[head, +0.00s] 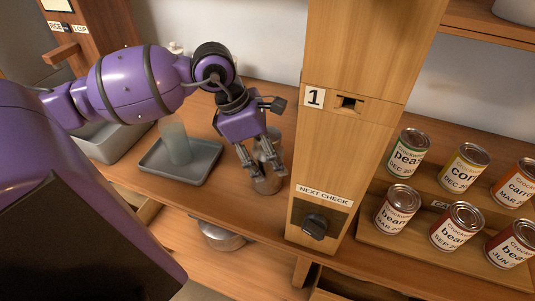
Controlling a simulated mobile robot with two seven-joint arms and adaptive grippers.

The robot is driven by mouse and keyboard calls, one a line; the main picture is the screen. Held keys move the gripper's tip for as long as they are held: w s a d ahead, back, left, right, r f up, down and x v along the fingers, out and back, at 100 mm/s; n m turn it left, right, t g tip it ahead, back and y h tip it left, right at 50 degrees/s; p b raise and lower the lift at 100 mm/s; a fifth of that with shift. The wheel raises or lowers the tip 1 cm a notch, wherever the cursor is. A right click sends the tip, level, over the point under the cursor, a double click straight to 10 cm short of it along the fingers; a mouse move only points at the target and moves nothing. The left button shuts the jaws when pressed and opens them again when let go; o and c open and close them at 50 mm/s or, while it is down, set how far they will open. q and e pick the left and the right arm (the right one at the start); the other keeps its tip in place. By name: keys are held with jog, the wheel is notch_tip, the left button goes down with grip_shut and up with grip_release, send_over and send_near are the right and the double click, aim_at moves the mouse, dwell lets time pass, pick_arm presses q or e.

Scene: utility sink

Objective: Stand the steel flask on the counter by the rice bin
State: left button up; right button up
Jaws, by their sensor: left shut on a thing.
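My left gripper (262,167) is shut on the steel flask (266,184), which shows brownish from reflected wood. The fingers and wrist hide much of the flask's upper part. The flask looks upright, with its base at or very near the wooden counter (220,200); I cannot tell if it touches. It is just left of a tall wooden unit (325,160) marked "1" and "NEXT CHECK", with a small slot and a dark knob. My right gripper is not in view.
A grey tray (203,172) holding a translucent tumbler (176,145) lies left of the flask, with a grey basin (108,143) beyond. Several labelled cans (408,153) stand right of the wooden unit. A metal pot (222,237) sits on the shelf below.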

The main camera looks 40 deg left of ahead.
pick_arm(q)
jog(key=o, duration=1.5)
jog(key=shift+f, duration=0.1)
jog(key=shift+o, duration=0.4)
jog(key=p+v, duration=0.1)
jog(key=v, duration=1.1)
jog(key=shift+r+p, duration=0.2)
jog(key=shift+p, duration=0.2)
jog(key=shift+d, duration=0.1)
